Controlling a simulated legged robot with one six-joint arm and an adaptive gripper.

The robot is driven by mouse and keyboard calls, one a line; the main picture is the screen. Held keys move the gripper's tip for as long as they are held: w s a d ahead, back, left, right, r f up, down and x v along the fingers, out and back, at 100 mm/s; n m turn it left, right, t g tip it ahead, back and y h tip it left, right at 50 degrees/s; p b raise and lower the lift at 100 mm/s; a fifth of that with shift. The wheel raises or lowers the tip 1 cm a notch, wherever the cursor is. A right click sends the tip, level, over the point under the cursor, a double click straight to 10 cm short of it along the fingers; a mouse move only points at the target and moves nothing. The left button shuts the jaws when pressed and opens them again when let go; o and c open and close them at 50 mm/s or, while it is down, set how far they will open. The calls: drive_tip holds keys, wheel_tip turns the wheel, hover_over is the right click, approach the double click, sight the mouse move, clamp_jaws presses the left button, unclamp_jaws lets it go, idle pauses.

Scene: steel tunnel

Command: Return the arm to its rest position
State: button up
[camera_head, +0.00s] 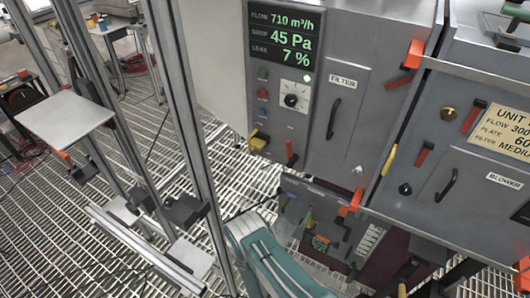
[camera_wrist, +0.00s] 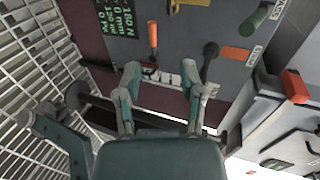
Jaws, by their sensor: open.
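My gripper (camera_wrist: 160,78) shows in the wrist view with its two teal-and-grey fingers spread apart and nothing between them. Behind the fingers is a dark grey panel (camera_wrist: 225,25) with an orange-handled lever, a black-knobbed lever and a green handle. I cannot tell how far the fingertips are from this panel. In the head view my teal arm (camera_head: 272,262) reaches up from the bottom edge, beside the lower part of the cabinets. My gripper cannot be made out in that view.
A grey filter cabinet (camera_head: 345,60) with a lit display and a blower cabinet (camera_head: 455,215) stand at the right. Metal uprights (camera_head: 180,100) rise close to my arm's left. A pale shelf plate (camera_head: 65,118) is at the left. The grating floor (camera_head: 60,230) has open room at lower left.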

drive_tip(key=w+a+r+n+g+y, duration=0.1)
drive_tip(key=w+a+r+n+y, duration=0.15)
drive_tip(key=w+r, duration=0.5)
drive_tip(key=w+a+r+n+g+y, duration=0.1)
drive_tip(key=w+a+r+y, duration=0.1)
drive_tip(key=w+a+r, duration=0.5)
wheel_tip(320, 180, up, 23)
drive_tip(key=d+n+g+y, duration=0.1)
drive_tip(key=d+n+y, duration=0.25)
drive_tip(key=n, duration=0.25)
drive_tip(key=s+d+r+n+g+y, duration=0.1)
drive_tip(key=s+d+r+n, duration=0.1)
drive_tip(key=s+r+n, duration=0.35)
drive_tip(key=s+d+r+n+g, duration=0.1)
drive_tip(key=s+d+r+n, duration=0.15)
drive_tip(key=s+r, duration=0.6)
drive_tip(key=s+d+r+n+h, duration=0.1)
drive_tip(key=s+d+r+n, duration=0.2)
drive_tip(key=s, duration=0.5)
drive_tip(key=s+d+r+n+g+h, duration=0.1)
drive_tip(key=s+d+r+n, duration=0.2)
drive_tip(key=s, duration=0.6)
wheel_tip(320, 180, up, 3)
drive_tip(key=shift+s+d+f+g, duration=0.15)
drive_tip(key=shift+d+g, duration=0.15)
drive_tip(key=shift+d, duration=0.85)
